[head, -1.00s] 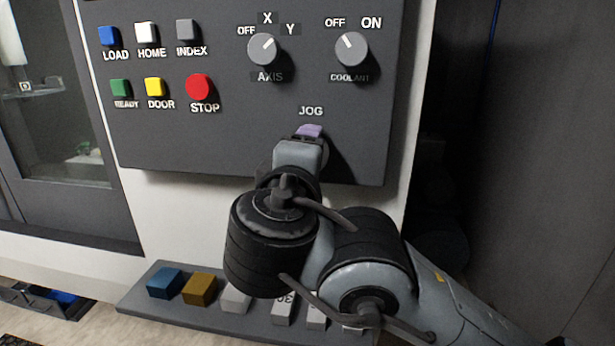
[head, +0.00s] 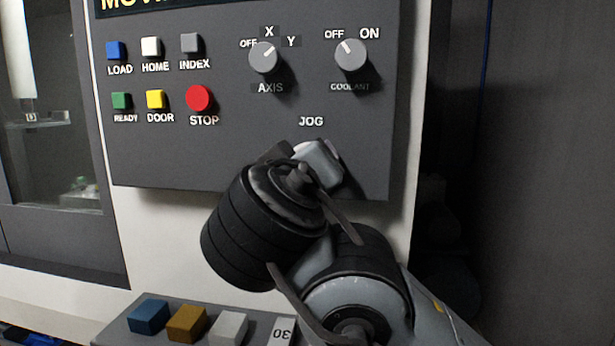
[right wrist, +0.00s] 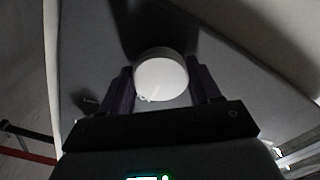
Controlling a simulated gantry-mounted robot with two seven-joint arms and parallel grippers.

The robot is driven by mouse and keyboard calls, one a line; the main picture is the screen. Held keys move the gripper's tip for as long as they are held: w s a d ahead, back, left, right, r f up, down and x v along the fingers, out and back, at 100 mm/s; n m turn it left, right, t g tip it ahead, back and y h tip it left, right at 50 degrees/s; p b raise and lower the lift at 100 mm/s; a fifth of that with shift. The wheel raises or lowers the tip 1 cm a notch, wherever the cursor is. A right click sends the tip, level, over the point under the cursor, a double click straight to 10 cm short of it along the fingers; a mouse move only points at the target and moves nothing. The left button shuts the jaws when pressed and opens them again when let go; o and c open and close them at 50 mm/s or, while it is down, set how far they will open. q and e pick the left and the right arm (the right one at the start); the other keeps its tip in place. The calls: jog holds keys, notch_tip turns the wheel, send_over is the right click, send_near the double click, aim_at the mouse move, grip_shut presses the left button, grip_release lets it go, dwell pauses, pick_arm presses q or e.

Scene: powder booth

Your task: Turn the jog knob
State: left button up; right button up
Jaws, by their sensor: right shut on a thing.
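The jog knob (right wrist: 161,76) shows in the right wrist view as a pale round disc standing out from the dark grey panel (head: 140,165). My right gripper (right wrist: 162,88) is shut on it, with one dark purple finger on each side. In the head view my right wrist and arm cover the knob and the fingers below the JOG label (head: 311,121). My left gripper is in neither view.
Above are the axis knob (head: 263,57), coolant knob (head: 351,55) and red STOP button (head: 199,98). Several coloured blocks, including a blue one (head: 149,316), sit on a tray below. A dark gap lies right of the panel.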

jog(key=shift+m, duration=0.4)
jog(key=o, duration=1.1)
jog(key=shift+c, duration=0.2)
jog(key=s+a+p, duration=0.1)
jog(key=s, duration=0.9)
jog(key=shift+s+a+p, duration=0.3)
jog(key=shift+s+a, duration=0.05)
jog(key=shift+a, duration=0.05)
